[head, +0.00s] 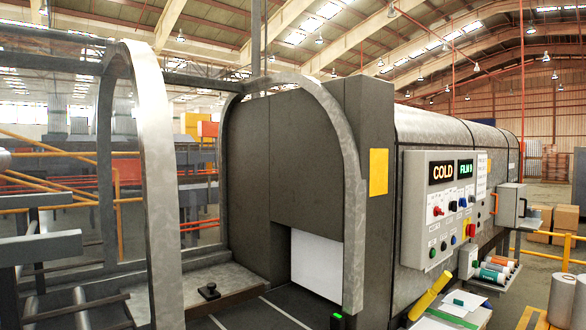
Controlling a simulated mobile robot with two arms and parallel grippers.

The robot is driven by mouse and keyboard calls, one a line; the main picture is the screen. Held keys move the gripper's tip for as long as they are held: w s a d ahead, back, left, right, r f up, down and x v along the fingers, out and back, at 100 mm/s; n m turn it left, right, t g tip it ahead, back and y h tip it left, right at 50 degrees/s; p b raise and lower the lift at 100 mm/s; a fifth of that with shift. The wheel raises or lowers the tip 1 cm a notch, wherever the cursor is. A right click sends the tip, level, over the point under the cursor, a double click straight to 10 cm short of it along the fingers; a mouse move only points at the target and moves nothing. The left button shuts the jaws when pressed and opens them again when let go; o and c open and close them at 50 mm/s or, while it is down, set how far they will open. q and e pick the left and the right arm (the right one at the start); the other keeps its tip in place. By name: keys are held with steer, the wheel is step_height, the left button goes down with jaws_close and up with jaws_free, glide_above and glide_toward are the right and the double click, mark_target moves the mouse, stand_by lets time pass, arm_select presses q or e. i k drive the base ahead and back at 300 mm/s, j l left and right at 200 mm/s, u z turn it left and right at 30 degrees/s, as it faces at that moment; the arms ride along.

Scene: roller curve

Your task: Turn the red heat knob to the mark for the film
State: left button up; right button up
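A white control panel (418,178) is fixed to the side of the grey machine at the right. A red knob (437,211) sits on it at the left of a row. The pointer and the marks around the knob are too small to read. One display (441,173) reads COLD in orange. The display beside it (465,168) shows green text starting with FILM; its last character is unclear. Blue knobs (462,202) are to the right of the red one. Neither of my grippers is in view.
A red button on yellow (471,230) is lower on the panel. A yellow-handled tool (430,297) lies below. Several coloured rolls (494,272) lie on a shelf to the right. A grey arch frame (345,150) stands left of the panel.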

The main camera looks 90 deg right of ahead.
mark_target(437, 211)
steer(key=k+l+z, duration=0.1)
steer(key=z, duration=1.2)
steer(key=k+l+z, duration=0.15)
steer(key=l+z, duration=0.25)
steer(key=l, duration=0.25)
steer(key=l+z, duration=0.4)
steer(key=l, duration=0.2)
steer(key=l+z, duration=0.45)
steer(key=l, duration=0.2)
steer(key=i+l+z, duration=0.15)
steer(key=l+z, duration=0.25)
steer(key=l, duration=0.25)
steer(key=i+l, duration=0.1)
steer(key=l, duration=0.3)
steer(key=i+l, duration=0.15)
steer(key=l, duration=0.25)
steer(key=i+l, duration=0.1)
steer(key=l, duration=0.3)
steer(key=i+l, duration=0.15)
steer(key=l, duration=0.25)
steer(key=i+l, duration=0.1)
steer(key=l, duration=0.3)
steer(key=z, duration=0.05)
